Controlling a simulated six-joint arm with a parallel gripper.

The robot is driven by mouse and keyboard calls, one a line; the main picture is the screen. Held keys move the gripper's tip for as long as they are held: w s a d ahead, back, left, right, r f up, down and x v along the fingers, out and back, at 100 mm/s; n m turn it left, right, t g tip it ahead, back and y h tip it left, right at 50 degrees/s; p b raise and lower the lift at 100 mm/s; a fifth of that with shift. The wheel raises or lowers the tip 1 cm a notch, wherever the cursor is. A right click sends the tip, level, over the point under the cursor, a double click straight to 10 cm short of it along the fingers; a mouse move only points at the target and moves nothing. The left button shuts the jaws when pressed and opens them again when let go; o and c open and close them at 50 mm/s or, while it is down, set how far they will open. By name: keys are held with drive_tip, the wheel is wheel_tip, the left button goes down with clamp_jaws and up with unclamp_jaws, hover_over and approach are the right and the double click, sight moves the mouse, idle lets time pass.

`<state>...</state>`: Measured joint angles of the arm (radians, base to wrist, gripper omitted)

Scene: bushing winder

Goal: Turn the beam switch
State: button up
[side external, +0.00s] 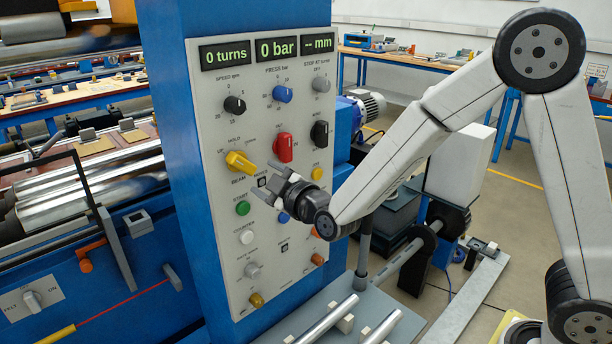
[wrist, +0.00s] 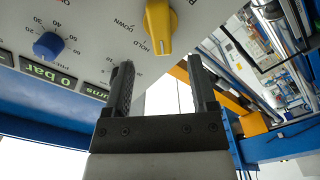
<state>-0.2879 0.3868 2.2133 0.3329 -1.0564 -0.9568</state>
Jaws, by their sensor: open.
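The beam switch (side external: 240,163) is a yellow knob at the left of the grey panel, with UP and HOLD marks by it and BEAM below. In the wrist view the yellow knob (wrist: 159,25) is at the top centre, by the HOLD and DOWN marks. I cannot tell for sure which mark it points at. My gripper (side external: 274,188) is in front of the panel, to the lower right of the switch. In the wrist view my gripper (wrist: 160,82) has its two dark fingers apart with nothing between them. The knob lies beyond the fingertips, clear of them.
The grey panel (side external: 216,280) carries other controls close by: a red knob (side external: 283,147), a blue knob (side external: 283,94), a black knob (side external: 235,105) and a green button (side external: 242,208). Metal rods (side external: 326,320) lie below the panel. Rollers (side external: 80,195) are at the left.

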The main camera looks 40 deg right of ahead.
sight(246, 167)
drive_tip(key=shift+w, duration=0.2)
drive_tip(key=shift+w, duration=3.7)
clamp_jaws()
